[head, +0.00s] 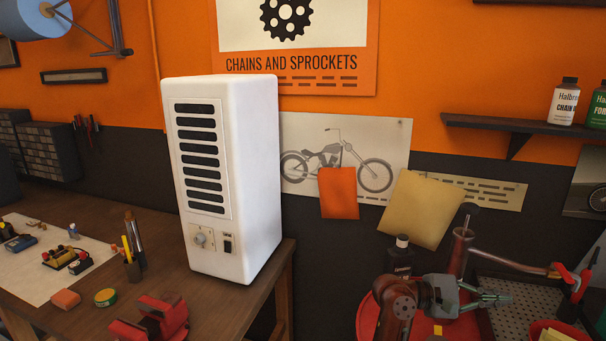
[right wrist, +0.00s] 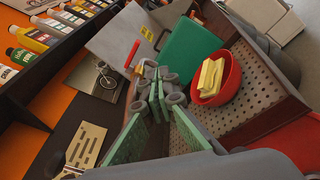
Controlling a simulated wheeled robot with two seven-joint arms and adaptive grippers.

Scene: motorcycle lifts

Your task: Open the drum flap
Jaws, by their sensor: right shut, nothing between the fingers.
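I cannot clearly tell the drum flap in either view. A red rounded surface (head: 368,318), possibly the drum, shows at the lower middle of the head view, partly hidden behind my right arm. My right gripper (head: 494,298) is above the area beside it, its fingers pointing right. In the right wrist view my right gripper (right wrist: 158,90) is shut and empty, its green-padded fingers in front of a green panel (right wrist: 192,52). A grey panel with a yellow label (right wrist: 118,42) stands behind. I see no contact with either panel. My left gripper is out of view.
A perforated grey tray (right wrist: 250,100) holds a red bowl (right wrist: 218,92) with a yellow block. A red-ended bar (head: 530,268) reaches across nearby. A white heater (head: 235,180) stands on the wooden bench (head: 215,290). A shelf with bottles (head: 520,124) is on the wall.

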